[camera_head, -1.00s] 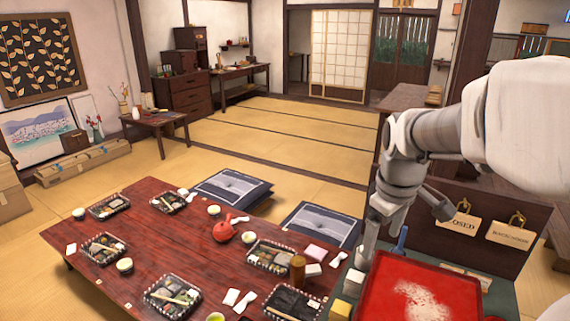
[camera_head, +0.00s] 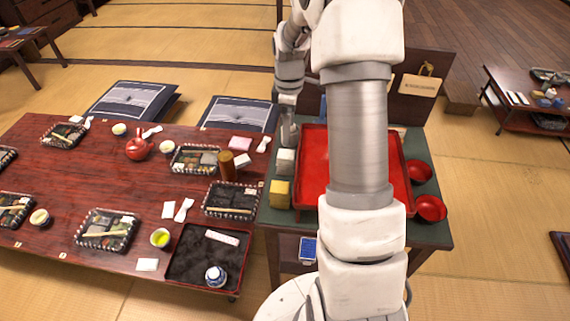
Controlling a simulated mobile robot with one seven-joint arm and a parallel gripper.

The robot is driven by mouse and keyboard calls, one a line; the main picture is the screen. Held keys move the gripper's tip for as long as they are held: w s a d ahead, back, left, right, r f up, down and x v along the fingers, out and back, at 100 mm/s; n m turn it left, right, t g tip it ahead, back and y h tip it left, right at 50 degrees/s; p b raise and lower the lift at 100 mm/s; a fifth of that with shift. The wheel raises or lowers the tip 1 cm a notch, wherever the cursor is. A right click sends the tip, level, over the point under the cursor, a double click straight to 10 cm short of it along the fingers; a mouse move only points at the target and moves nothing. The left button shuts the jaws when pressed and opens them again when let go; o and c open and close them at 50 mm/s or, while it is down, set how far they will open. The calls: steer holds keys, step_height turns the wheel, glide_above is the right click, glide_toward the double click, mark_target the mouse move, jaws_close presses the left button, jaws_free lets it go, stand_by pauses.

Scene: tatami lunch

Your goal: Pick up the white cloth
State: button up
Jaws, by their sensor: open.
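A small whitish folded piece (camera_head: 285,161), which looks like the white cloth, lies at the left edge of the green-topped side table (camera_head: 432,228). A yellow piece (camera_head: 279,194) lies just in front of it. My gripper (camera_head: 289,135) points down just behind the whitish piece, at the table's back left corner. It looks apart from the piece, but the gap is hard to judge. It is open, with nothing seen between its small fingers. Other white pieces lie on the low red table, one near its right end (camera_head: 241,160).
A red tray (camera_head: 311,150) fills the side table's middle, partly hidden by my arm. Two red bowls (camera_head: 430,208) stand to its right. The low red table (camera_head: 60,240) at left holds bento boxes, a red teapot (camera_head: 138,149), a brown cylinder (camera_head: 227,167) and a dark tray (camera_head: 178,272).

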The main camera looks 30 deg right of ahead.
mark_target(286, 154)
step_height(286, 154, down, 6)
steer(key=shift+f, duration=0.2)
steer(key=shift+w+a+f+b, duration=0.15)
steer(key=shift+f+b, duration=0.1)
steer(key=shift+f, duration=1.05)
steer(key=shift+w+a+f+b, duration=0.15)
steer(key=shift+f+b, duration=0.1)
steer(key=shift+f, duration=1.05)
steer(key=shift+s, duration=0.1)
jaws_close()
steer(key=shift+r, duration=0.15)
step_height(286, 154, up, 18)
steer(key=p, duration=0.2)
